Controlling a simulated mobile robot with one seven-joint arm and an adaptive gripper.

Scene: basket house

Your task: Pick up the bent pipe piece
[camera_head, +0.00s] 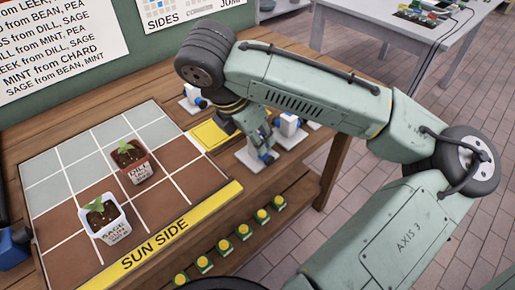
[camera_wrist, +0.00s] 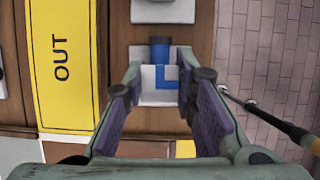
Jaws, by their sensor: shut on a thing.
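The bent pipe piece (camera_wrist: 163,77) is white with a blue L-shaped bend and a blue round end in the wrist view. It lies between the two fingers of my gripper (camera_wrist: 158,88), which is shut on it. In the head view my gripper (camera_head: 261,143) points down near the table's right end.
Another white-and-blue piece (camera_head: 289,125) stands close behind my gripper. A further one (camera_head: 193,97) is at the back left. The yellow OUT strip (camera_wrist: 62,65) lies left of my gripper. Two potted plants (camera_head: 131,162) (camera_head: 104,219) stand on the tiled board (camera_head: 70,187).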

